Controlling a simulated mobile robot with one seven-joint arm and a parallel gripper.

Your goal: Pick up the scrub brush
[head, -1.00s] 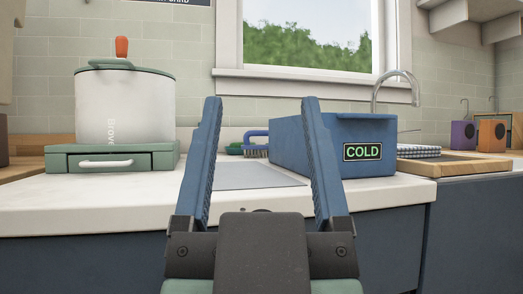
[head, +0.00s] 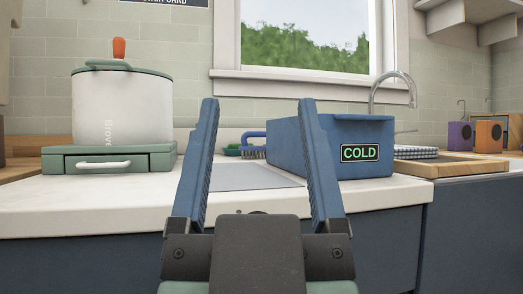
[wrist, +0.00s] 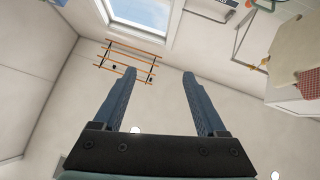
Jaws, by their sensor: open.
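The scrub brush (head: 253,149) lies at the back of the white counter, with a blue handle loop and pale bristles facing down. It is small in the head view, left of the blue bin, and its right end may be hidden by the bin. My gripper (head: 258,104) is open and empty, its two blue fingers pointing up in front of the counter, well short of the brush. The wrist view shows the open fingers (wrist: 160,74) against the ceiling and walls; the brush is not seen there.
A blue bin marked COLD (head: 356,134) stands right of the brush. A white pot (head: 122,110) sits on a green drawer box (head: 107,161) at left. A grey mat (head: 245,178) lies flat in front of the brush. A green item (head: 232,151) touches or adjoins the brush's left side.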

